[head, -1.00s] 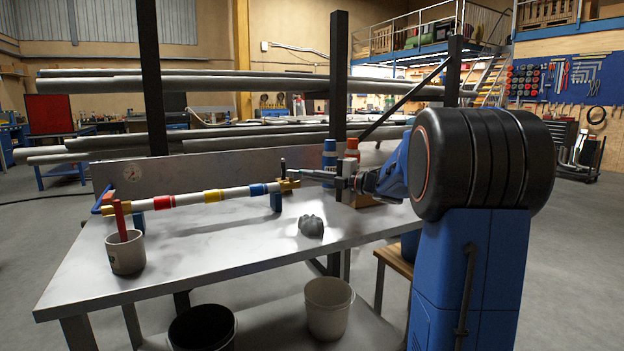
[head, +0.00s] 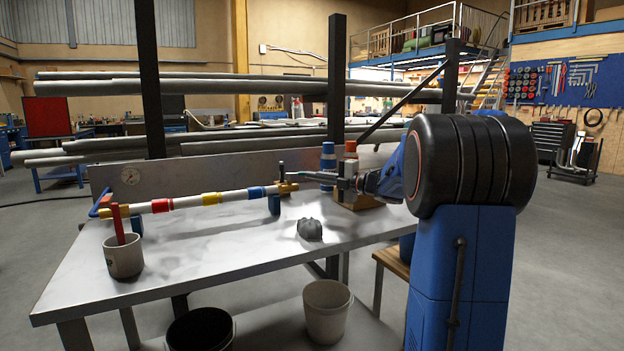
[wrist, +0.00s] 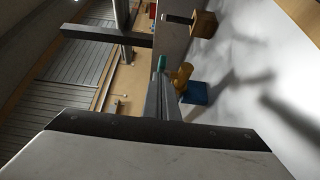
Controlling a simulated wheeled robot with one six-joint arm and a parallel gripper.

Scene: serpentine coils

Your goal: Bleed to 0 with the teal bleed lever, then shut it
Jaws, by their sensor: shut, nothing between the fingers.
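A white pipe (head: 181,202) with red, yellow and blue bands runs along the bench, with brass fittings at both ends. The brass valve (head: 287,188) at its right end carries a short upright lever, dark in the head view (head: 281,169). In the wrist view, a teal lever tip (wrist: 161,63) stands beside the brass valve (wrist: 182,74), just beyond my fingertips. My gripper (head: 296,175) is shut and empty, pointing left close to the lever. I cannot tell whether it touches. A round gauge (head: 130,176) is on the back panel; its reading is too small to tell.
A grey lump (head: 310,229) lies mid-bench. The front of the bench top is mostly clear.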

